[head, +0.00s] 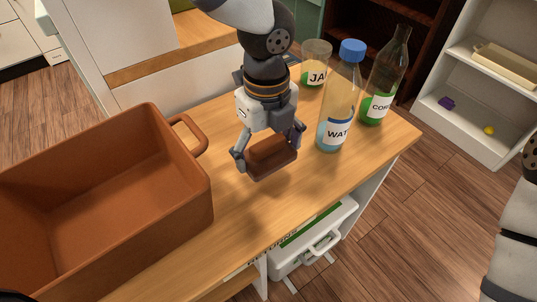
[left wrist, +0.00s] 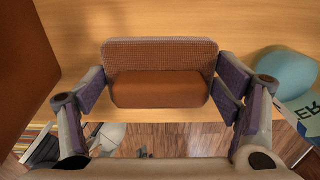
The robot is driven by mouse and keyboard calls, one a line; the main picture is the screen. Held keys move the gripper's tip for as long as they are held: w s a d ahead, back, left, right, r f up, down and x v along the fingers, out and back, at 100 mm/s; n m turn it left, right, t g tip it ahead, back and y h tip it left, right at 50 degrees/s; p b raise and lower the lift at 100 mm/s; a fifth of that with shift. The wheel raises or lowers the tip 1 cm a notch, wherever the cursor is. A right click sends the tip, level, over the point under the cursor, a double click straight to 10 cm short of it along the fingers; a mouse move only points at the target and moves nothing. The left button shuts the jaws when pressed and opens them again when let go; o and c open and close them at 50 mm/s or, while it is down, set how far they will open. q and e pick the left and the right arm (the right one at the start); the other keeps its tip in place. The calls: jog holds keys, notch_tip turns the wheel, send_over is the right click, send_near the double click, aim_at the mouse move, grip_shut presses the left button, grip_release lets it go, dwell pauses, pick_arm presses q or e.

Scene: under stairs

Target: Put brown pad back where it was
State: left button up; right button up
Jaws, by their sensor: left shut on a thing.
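The brown pad (head: 271,158) is a small reddish-brown block between the fingers of my left gripper (head: 268,150). In the left wrist view the pad (left wrist: 160,75) spans the gap, with my left gripper's purple-lined fingers (left wrist: 160,95) pressed to its two sides. The left gripper is shut on it, over the wooden table top (head: 228,222). I cannot tell whether the pad touches the table. My right gripper is not in view; part of my right arm shows at the right edge.
A large brown bin (head: 184,230) with a handle stands left of the pad. A water bottle (head: 336,105), a jar (head: 314,66) and a green-bottomed bottle (head: 383,80) stand to the right. Bare table lies in front. A white shelf (head: 452,110) stands at far right.

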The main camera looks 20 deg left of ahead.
aim_at(266, 159)
pick_arm(q)
jog(key=f, duration=0.3)
jog(key=shift+w+a+f, duration=0.15)
jog(key=shift+w+f, duration=0.1)
jog(key=shift+f, duration=0.15)
jog(key=shift+r, duration=0.1)
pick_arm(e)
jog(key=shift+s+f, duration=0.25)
pick_arm(q)
jog(key=o, duration=1.2)
notch_tip(266, 159, up, 12)
jog(key=shift+p, duration=0.4)
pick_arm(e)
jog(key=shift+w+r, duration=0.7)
